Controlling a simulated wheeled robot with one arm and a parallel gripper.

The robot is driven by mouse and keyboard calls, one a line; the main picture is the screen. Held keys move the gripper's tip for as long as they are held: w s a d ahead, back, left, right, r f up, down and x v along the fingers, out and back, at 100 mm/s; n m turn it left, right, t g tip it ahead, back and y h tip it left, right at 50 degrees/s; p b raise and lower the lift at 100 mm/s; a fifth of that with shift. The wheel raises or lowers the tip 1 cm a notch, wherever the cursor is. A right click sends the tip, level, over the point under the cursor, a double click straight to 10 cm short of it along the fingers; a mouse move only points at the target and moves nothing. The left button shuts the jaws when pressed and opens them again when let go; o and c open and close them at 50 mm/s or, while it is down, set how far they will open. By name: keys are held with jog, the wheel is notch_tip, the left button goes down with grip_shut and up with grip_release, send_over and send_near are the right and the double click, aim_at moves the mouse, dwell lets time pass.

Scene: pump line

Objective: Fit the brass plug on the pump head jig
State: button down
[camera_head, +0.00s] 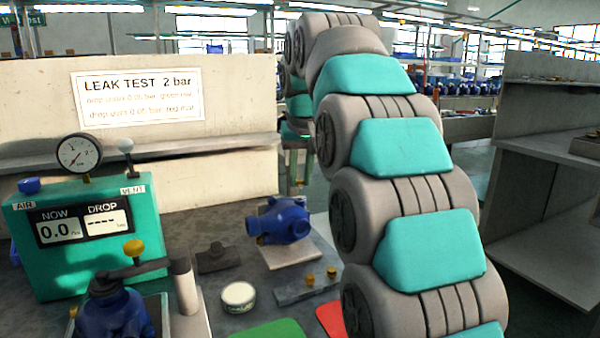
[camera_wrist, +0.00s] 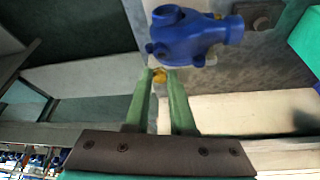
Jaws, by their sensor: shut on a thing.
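My gripper (camera_wrist: 160,74) is shut on the brass plug (camera_wrist: 160,78), a small yellow piece between its green fingertips in the wrist view. The blue pump head (camera_wrist: 185,35) is just beyond the fingertips. I cannot tell whether the plug touches it. In the head view the pump head (camera_head: 284,222) sits on a pale jig plate (camera_head: 292,252) in mid bench. In the head view the gripper seems to be behind my arm, above and beyond the pump head, and the held plug cannot be made out.
A grey rack (camera_head: 290,295) with two brass pieces stands in front of the jig. Nearby are a round white tin (camera_head: 238,296), a green mat (camera_head: 268,330) and a red mat (camera_head: 331,319). The teal leak tester (camera_head: 85,255) and another clamped blue pump head (camera_head: 115,318) are at left.

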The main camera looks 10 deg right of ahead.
jog(key=shift+f+b, duration=0.35)
jog(key=shift+f, duration=0.75)
jog(key=shift+s+r, duration=0.1)
jog(key=shift+s, duration=0.05)
dwell(0.3)
jog(key=shift+f, duration=0.25)
dwell(0.5)
jog(key=shift+c, duration=0.6)
grip_release()
jog(key=shift+o, duration=0.6)
jog(key=shift+r+p, duration=2.4)
jog(key=shift+r, duration=2.05)
